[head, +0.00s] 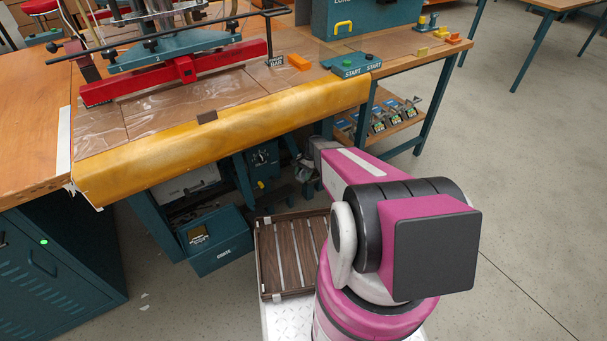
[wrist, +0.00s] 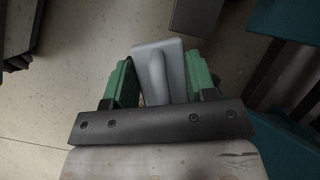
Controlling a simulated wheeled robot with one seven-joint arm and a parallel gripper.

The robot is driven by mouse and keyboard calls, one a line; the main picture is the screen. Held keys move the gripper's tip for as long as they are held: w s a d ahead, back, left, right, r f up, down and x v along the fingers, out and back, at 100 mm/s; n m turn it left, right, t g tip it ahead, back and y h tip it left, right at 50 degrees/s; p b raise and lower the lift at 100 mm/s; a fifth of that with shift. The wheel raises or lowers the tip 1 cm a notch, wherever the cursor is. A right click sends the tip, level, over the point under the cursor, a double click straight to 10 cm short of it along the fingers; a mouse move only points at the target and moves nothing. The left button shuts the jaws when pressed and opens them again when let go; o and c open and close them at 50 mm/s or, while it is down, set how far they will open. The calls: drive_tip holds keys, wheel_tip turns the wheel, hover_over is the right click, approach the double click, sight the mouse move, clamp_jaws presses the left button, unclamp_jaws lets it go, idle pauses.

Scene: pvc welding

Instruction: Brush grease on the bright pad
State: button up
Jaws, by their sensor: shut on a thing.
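In the wrist view my gripper (wrist: 160,88), with green fingers, is shut on a light grey tool (wrist: 158,62) with a flat face and a rounded ridge. I cannot tell whether it is a brush; no bristles or grease show. In the head view my arm reaches below the bench's front edge, and its dark end (head: 304,170) is partly hidden by my own arm. No pad that I can surely call the bright pad shows. A small orange block (head: 299,62) lies on the bench top beside the welding machine.
The welding machine's red bar (head: 175,72) lies across the bench over clear film. A yellow rounded front edge (head: 225,125) runs along the bench. A slatted wooden tray (head: 268,262) sits beside my arm's base.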

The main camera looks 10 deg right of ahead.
drive_tip(key=shift+r, duration=2.95)
drive_tip(key=shift+r, duration=1.5)
drive_tip(key=shift+s+r, duration=0.1)
